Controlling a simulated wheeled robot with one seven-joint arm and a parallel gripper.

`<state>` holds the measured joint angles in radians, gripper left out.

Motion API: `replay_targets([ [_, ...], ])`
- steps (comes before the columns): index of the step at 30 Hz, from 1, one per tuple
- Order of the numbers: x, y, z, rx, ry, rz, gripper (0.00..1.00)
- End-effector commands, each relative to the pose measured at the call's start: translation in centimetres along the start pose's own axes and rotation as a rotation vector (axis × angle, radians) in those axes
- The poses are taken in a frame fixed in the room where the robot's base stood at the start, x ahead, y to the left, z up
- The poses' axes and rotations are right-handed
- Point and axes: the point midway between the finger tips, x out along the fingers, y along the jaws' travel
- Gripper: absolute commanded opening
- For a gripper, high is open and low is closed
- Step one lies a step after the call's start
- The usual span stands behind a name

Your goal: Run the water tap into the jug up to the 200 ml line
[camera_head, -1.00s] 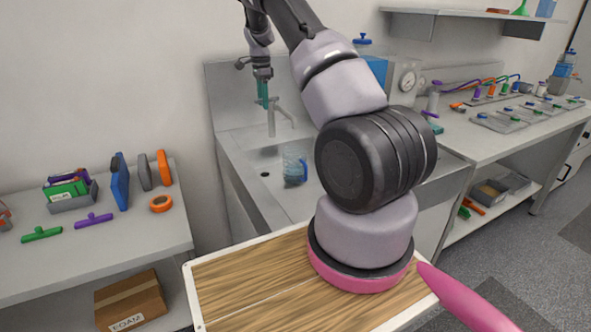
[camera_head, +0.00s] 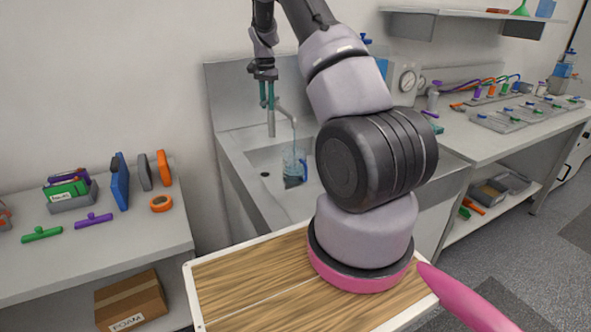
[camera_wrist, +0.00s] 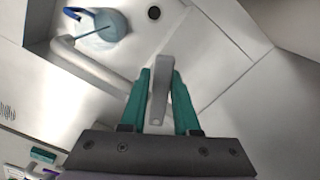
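The clear jug with a blue handle (camera_head: 294,166) stands in the sink basin under the tap spout (camera_head: 286,112). A thin stream of water falls from the spout into it. The jug also shows from above in the wrist view (camera_wrist: 108,26), with bluish water inside; the 200 ml line and exact level cannot be read. My gripper (camera_head: 267,103) is at the top of the tap, fingers pointing down. In the wrist view, its teal fingers (camera_wrist: 160,76) stand apart on either side of the grey tap lever (camera_wrist: 159,92), seemingly not clamped on it.
The steel sink (camera_head: 240,150) has a back panel and a dark drain hole (camera_head: 265,174). A left bench (camera_head: 110,245) holds coloured tools. A right bench (camera_head: 460,150) carries trays and a gauge (camera_head: 407,78). My arm hides part of the sink's right side.

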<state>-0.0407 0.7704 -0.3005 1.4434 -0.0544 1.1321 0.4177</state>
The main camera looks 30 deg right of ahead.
Motion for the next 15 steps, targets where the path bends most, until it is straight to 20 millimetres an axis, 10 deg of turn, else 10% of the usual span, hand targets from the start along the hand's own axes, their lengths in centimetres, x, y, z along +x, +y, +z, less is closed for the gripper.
replay_targets([
  [15, 0.11, -0.69, -0.14, 0.121, 0.001, 0.002, 0.29],
])
